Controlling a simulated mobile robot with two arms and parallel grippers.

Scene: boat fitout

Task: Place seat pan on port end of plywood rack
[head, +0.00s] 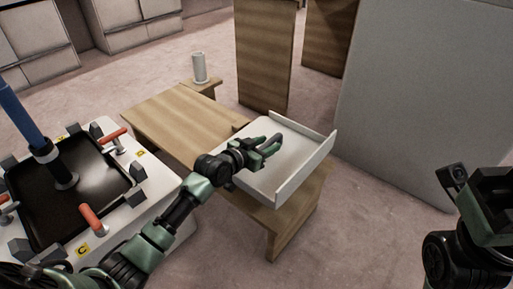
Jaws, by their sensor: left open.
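The seat pan (290,155) is a white shallow tray with raised edges. It lies on the right part of the low plywood rack (165,118), slightly askew and reaching near the rack's right end. My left gripper (270,146) is open over the left part of the pan, its green fingers close to the pan's surface; I cannot tell whether they touch it. My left forearm hides part of the pan's near left side. My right gripper (490,205) is at the right edge of the view, partly cut off, away from the pan, and its jaws cannot be made out.
A white cylinder (199,68) stands on a small wooden ledge behind the rack. Wooden panels (263,55) and a large grey panel (420,95) stand behind. A white case with a black tray (85,195), orange handles and a blue pole is at left. Floor is clear right of the rack.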

